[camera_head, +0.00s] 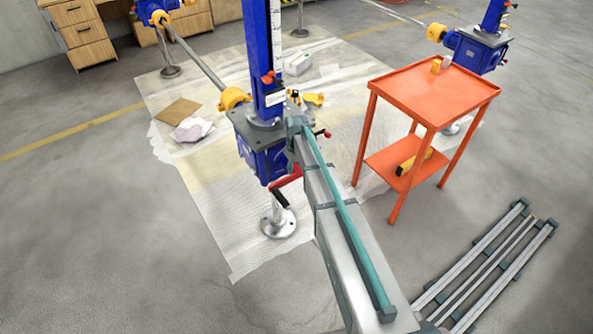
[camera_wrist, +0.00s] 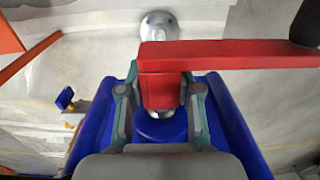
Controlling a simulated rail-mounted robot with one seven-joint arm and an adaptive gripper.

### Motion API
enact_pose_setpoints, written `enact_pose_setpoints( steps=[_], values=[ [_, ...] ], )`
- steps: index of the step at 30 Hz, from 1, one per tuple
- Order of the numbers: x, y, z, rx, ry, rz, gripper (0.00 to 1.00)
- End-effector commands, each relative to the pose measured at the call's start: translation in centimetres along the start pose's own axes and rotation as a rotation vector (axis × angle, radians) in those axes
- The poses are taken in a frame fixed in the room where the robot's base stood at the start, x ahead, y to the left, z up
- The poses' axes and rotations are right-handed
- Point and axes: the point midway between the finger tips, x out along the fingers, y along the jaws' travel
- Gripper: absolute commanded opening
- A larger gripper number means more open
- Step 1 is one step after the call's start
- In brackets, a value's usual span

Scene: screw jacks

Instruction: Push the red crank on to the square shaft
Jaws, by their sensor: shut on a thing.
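The red crank (camera_wrist: 225,57) spans the upper right of the wrist view. Its square hub sits between the two fingers of my gripper (camera_wrist: 160,90), which is shut on it. Its black handle (camera_wrist: 306,24) points off to the right. Below the hub is the blue gearbox (camera_wrist: 235,125) of the jack, with a short bright metal piece (camera_wrist: 162,113) between them. I cannot tell how far the hub is over the square shaft. In the head view the crank (camera_head: 288,180) shows beside the blue gearbox (camera_head: 260,160), and my arm hides most of my gripper.
The jack's tall blue column (camera_head: 265,60) rises above the gearbox, and its round foot (camera_head: 279,222) stands on the sheeted floor. An orange cart (camera_head: 425,95) stands to the right. Grey rails (camera_head: 490,265) lie at the lower right.

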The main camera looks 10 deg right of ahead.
Motion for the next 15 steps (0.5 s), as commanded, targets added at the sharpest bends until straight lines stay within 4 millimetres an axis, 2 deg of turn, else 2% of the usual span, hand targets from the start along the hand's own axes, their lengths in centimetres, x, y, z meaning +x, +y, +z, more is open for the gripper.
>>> enact_pose_setpoints(
  steps=[14,15],
  values=[
    [-0.09,0.01,-1.07,0.000,0.001,0.000,0.00],
    [-0.09,-0.01,-1.04,0.000,0.001,0.000,0.38]
  ],
)
